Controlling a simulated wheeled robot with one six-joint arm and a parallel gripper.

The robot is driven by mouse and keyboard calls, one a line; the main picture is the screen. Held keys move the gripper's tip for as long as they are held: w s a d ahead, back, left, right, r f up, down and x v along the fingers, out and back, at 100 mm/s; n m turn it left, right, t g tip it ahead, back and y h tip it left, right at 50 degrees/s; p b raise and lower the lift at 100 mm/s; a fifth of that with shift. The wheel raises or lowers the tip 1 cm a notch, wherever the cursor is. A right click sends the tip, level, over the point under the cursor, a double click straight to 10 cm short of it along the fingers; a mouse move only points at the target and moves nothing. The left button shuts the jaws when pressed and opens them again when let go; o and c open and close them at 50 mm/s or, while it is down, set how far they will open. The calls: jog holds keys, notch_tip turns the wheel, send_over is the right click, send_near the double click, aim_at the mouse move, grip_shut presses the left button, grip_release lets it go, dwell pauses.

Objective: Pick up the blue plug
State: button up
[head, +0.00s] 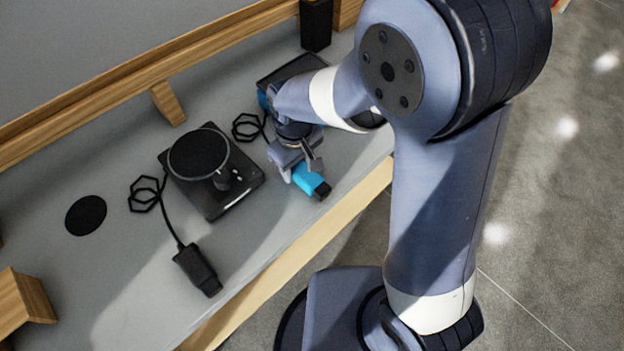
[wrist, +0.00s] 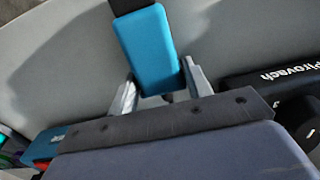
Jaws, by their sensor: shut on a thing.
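The blue plug (head: 310,180) shows in the head view near the front edge of the grey bench, with a dark tip pointing toward that edge. My gripper (head: 299,168) is shut on it. In the wrist view the blue plug (wrist: 151,52) sits between the two fingers of my gripper (wrist: 160,88), its black end away from me. Whether the plug touches the bench is hard to tell. Part of it is hidden behind my fingers in the head view.
A black device with a round top (head: 199,154) stands left of my gripper. A black plug (head: 198,270) on a cord lies nearer the front edge. A black disc (head: 86,215) lies further left. A dark box (head: 290,66) lies behind my wrist; a black holder (head: 316,25) stands at the back.

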jog(key=shift+c, duration=1.2)
notch_tip(320, 180, up, 10)
jog(key=shift+r+p, duration=0.1)
jog(key=shift+p, duration=0.2)
